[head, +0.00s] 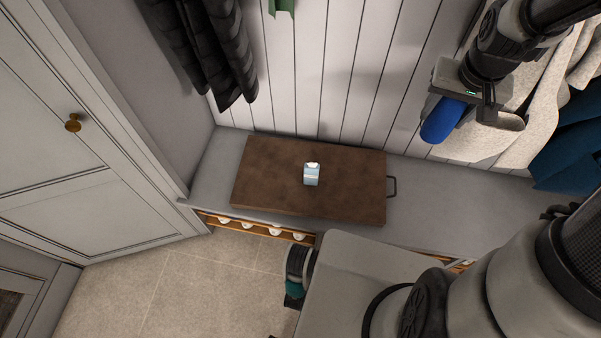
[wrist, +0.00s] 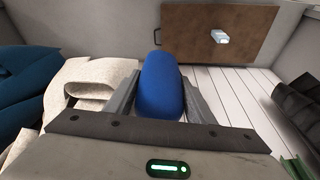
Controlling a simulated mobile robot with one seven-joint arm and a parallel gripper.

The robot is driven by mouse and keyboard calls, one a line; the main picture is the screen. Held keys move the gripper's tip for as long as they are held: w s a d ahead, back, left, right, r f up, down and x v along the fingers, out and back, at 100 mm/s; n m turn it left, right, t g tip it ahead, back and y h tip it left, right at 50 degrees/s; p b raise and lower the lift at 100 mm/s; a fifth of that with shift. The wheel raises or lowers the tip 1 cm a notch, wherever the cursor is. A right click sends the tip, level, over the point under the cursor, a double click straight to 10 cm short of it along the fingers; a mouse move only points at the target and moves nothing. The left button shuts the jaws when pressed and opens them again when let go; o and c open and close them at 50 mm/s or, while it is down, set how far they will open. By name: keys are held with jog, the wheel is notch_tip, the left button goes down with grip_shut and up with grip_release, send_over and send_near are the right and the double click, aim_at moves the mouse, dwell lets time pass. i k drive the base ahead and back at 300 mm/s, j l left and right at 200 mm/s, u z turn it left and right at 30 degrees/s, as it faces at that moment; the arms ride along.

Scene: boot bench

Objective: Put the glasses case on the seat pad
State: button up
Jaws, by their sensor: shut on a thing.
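The glasses case (head: 443,121) is blue and rounded, and it is held in my gripper (head: 468,106) at the upper right of the head view, above the bench. In the wrist view the glasses case (wrist: 161,86) sits between the two fingers of my gripper (wrist: 160,95), which are shut on its sides. The seat pad (head: 270,180) is a brown rectangle lying on the grey bench, left of and below my gripper in the head view. The seat pad (wrist: 205,25) also shows at the top of the wrist view, apart from the case.
A small light-blue and white carton (head: 312,175) stands near the middle of the seat pad. The grey bench top (head: 450,200) is clear right of the pad. Coats (head: 530,110) hang at right, and a dark garment (head: 212,45) hangs at left. A door (head: 70,150) stands at left.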

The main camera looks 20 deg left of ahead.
aim_at(288, 179)
jog(key=j, duration=0.6)
jog(key=k+j+z, duration=0.1)
jog(key=j, duration=0.45)
jog(key=k+j, duration=0.1)
jog(key=j, duration=0.5)
